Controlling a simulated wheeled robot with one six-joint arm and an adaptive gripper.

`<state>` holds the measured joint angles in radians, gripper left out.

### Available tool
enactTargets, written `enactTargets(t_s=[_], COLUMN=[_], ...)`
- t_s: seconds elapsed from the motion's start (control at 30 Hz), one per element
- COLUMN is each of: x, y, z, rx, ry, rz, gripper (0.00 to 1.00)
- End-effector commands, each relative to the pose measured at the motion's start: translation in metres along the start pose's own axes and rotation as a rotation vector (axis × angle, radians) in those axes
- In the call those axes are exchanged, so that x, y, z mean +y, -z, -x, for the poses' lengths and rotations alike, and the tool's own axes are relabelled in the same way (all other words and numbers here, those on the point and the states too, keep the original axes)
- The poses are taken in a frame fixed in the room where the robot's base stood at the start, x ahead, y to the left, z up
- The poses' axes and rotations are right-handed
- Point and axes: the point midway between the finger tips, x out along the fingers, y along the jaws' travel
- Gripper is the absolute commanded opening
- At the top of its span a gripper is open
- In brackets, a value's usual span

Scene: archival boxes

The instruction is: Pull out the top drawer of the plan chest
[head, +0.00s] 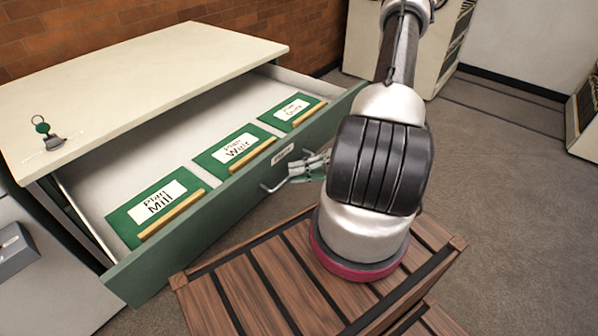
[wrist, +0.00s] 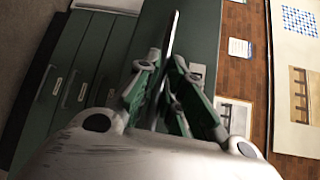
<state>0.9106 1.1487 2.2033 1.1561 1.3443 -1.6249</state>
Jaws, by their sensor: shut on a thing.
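The plan chest has a cream top (head: 130,75) and a green front. Its top drawer (head: 170,250) stands well out, with its pale inside showing. Inside lie three green folders with white labels: Plan Mill (head: 155,203), Plan Weir (head: 236,146) and a third (head: 292,110) whose label is too small to read surely. My gripper (head: 308,168) is at the metal bar handle (head: 270,187) in the middle of the drawer front. In the wrist view my gripper (wrist: 168,85) is shut on the handle (wrist: 172,40), seen nearly edge-on. My arm hides the area right of the handle.
A key with a tag (head: 45,132) lies on the chest top at its left corner. A slatted wooden crate (head: 250,290) stands close in front of the drawer, under my arm. Cream cabinets (head: 445,50) stand behind. Grey floor (head: 510,190) is clear at right.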

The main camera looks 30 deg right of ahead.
Motion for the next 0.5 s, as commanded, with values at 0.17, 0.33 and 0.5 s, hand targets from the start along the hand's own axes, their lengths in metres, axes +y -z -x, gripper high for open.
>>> enactTargets(t_s=[0.17, 0.33, 0.5], x=[0.0006, 0.0005, 0.0003], y=[0.0009, 0.001, 0.0007], z=[0.0003, 0.0003, 0.0002], rx=[0.002, 0.002, 0.001], ry=[-0.002, -0.002, -0.001], rz=[0.001, 0.001, 0.001], gripper=[0.0, 0.27, 0.32])
